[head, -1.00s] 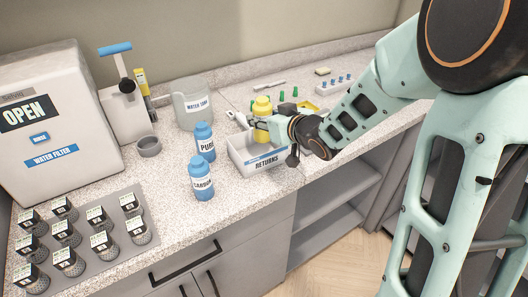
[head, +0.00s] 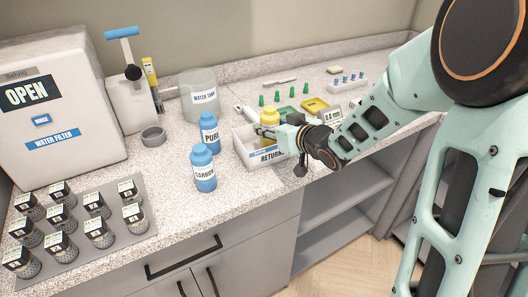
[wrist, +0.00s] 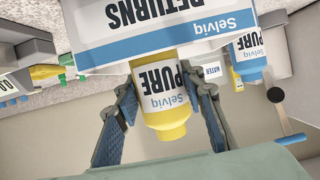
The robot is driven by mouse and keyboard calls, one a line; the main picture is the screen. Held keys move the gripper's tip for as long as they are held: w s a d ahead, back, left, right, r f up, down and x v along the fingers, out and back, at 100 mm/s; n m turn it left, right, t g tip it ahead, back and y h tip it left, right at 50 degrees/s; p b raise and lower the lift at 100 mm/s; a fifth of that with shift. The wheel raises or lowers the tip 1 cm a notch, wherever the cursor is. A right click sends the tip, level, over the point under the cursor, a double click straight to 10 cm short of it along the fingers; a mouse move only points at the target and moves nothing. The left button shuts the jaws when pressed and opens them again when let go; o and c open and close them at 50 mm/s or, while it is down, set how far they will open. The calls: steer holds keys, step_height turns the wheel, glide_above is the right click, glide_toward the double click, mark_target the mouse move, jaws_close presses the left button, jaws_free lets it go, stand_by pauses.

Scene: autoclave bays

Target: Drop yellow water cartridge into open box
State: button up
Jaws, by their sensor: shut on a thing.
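The yellow water cartridge (head: 269,118), with a white PURE label, is held at the white open box marked RETURNS (head: 246,149). In the head view its lower part is hidden behind my gripper (head: 268,132) and the box wall. My gripper is shut on the cartridge (wrist: 168,122), with one finger on each side in the wrist view (wrist: 166,96). The box wall (wrist: 150,46) covers part of the cartridge there. I cannot tell whether the cartridge touches the box floor.
Several dark-topped jars fill a grey mat (head: 134,184) at front left.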

steer(key=shift+f, duration=0.2)
steer(key=o, duration=1.4)
steer(key=shift+o, duration=0.2)
steer(key=shift+f, duration=0.1)
steer(key=v, duration=1.2)
steer(key=shift+d, duration=0.1)
